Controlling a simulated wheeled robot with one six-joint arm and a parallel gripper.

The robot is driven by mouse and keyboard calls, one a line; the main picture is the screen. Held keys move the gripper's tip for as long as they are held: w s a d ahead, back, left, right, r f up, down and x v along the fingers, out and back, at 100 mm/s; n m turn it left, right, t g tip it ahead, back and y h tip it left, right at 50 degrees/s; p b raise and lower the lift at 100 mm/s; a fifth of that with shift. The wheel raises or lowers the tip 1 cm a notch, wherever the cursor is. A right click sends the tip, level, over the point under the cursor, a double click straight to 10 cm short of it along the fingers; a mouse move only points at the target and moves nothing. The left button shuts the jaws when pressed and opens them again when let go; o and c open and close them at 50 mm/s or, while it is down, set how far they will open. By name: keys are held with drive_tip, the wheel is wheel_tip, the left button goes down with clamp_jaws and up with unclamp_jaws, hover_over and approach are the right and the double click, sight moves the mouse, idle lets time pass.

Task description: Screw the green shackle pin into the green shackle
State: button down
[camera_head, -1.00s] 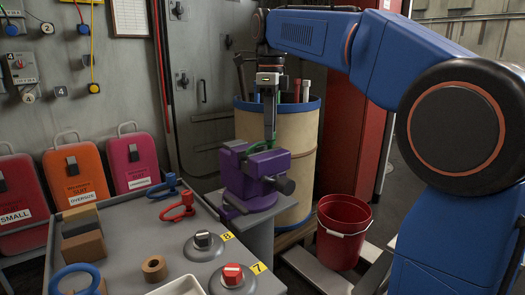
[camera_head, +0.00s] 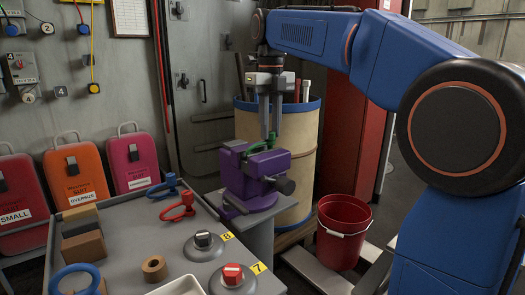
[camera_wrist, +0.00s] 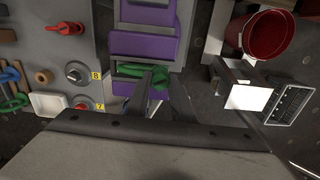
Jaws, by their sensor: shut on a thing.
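The green shackle (camera_head: 256,144) sits in the jaws of the purple vise (camera_head: 253,178). Its green loop also shows in the wrist view (camera_wrist: 132,70), against the vise's purple jaws. My gripper (camera_head: 270,132) points straight down over the vise, with both fingers at the shackle. It is shut on the green shackle pin, which the fingers mostly hide, so I cannot tell how deep the pin sits. In the wrist view a finger of my gripper (camera_wrist: 146,90) covers part of the green.
A grey bench (camera_head: 125,240) at left holds a red shackle (camera_head: 178,210), a blue shackle (camera_head: 165,186), a tape roll (camera_head: 154,266) and two knobs. A tan barrel (camera_head: 302,150) stands behind the vise. A red bucket (camera_head: 343,230) is on the floor at right.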

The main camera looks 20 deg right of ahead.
drive_tip(key=c, duration=1.5)
unclamp_jaws()
drive_tip(key=shift+o, duration=0.2)
drive_tip(key=shift+r, duration=2)
